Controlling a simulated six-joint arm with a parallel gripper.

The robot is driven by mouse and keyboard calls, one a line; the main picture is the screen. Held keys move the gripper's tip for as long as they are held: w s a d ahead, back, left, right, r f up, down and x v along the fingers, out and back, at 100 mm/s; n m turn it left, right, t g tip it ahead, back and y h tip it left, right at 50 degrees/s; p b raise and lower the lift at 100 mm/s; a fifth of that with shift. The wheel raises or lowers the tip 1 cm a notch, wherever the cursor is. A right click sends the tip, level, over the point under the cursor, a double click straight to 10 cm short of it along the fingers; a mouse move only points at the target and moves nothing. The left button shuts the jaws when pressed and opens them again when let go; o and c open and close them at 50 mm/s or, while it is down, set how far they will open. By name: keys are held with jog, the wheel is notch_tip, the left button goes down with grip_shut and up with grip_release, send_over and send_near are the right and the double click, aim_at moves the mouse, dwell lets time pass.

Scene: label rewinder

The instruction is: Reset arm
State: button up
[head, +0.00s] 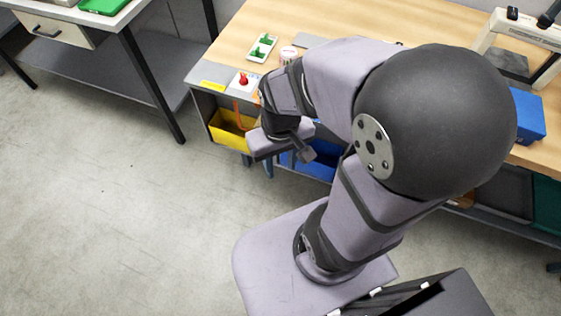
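My gripper (285,150) hangs in front of the front edge of the wooden workbench (240,30), near its left end. It is seen from above, and its fingers are small and partly covered by its own body, so I cannot tell whether it is open or shut. I see nothing held in it. My arm is bent and its large dark joint hides much of the bench.
A yellow bin (228,130) and a blue bin (318,163) sit under the bench edge. A red-knobbed control box (243,80), a tray with green pieces (262,47) and a white roll (288,54) stand on top. The floor (120,220) at left is clear.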

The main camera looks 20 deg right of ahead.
notch_tip(320, 180, up, 2)
jog(key=shift+r+p, duration=0.15)
jog(key=shift+p, duration=1)
dwell(0.6)
